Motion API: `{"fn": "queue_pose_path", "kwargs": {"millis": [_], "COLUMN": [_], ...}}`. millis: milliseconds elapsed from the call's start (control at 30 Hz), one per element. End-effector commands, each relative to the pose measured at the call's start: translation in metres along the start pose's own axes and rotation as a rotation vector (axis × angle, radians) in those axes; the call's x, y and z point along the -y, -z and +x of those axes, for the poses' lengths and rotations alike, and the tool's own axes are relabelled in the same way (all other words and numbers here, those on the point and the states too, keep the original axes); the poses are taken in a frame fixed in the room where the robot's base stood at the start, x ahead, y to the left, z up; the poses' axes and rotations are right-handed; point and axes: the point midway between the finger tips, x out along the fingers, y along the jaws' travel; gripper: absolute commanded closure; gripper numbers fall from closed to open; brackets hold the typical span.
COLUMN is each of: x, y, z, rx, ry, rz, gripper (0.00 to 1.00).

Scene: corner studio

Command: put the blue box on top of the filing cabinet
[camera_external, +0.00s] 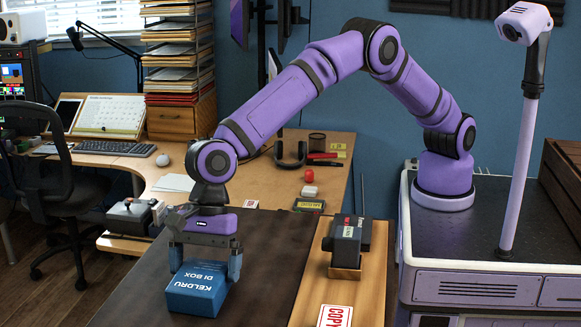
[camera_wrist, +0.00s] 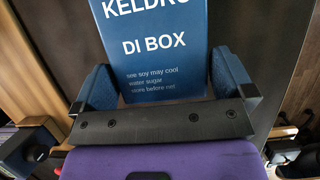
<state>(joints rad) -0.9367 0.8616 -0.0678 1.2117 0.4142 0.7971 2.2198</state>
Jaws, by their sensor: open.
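The blue box (camera_external: 192,293), with white "KELDRU DI BOX" lettering, rests on a dark brown surface (camera_external: 262,262) at the lower left of the external view. It also shows in the wrist view (camera_wrist: 160,48), its near end between my fingers. My gripper (camera_external: 205,271) points down over the box with its jaws open, one blue finger on each side. In the wrist view the fingers (camera_wrist: 163,75) sit close beside the box; I cannot tell if they touch it. I cannot tell for certain which piece of furniture is the filing cabinet.
A wooden drawer unit (camera_external: 178,122) with stacked paper trays stands at the back left. A dark device (camera_external: 347,240) stands right of the box, near a red-lettered COPY sign (camera_external: 334,316). An office chair (camera_external: 60,190) is at left. Dark surface behind the box is bare.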

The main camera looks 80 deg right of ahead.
Motion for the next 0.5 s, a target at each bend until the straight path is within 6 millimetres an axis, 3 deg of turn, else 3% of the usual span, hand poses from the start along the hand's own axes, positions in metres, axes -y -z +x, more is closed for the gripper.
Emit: {"fn": "queue_pose_path", "kwargs": {"millis": [500], "x": [0.0], "y": [0.0], "z": [-0.094], "rx": [0.001], "ry": [0.002], "rz": [0.0], "gripper": [0.0]}}
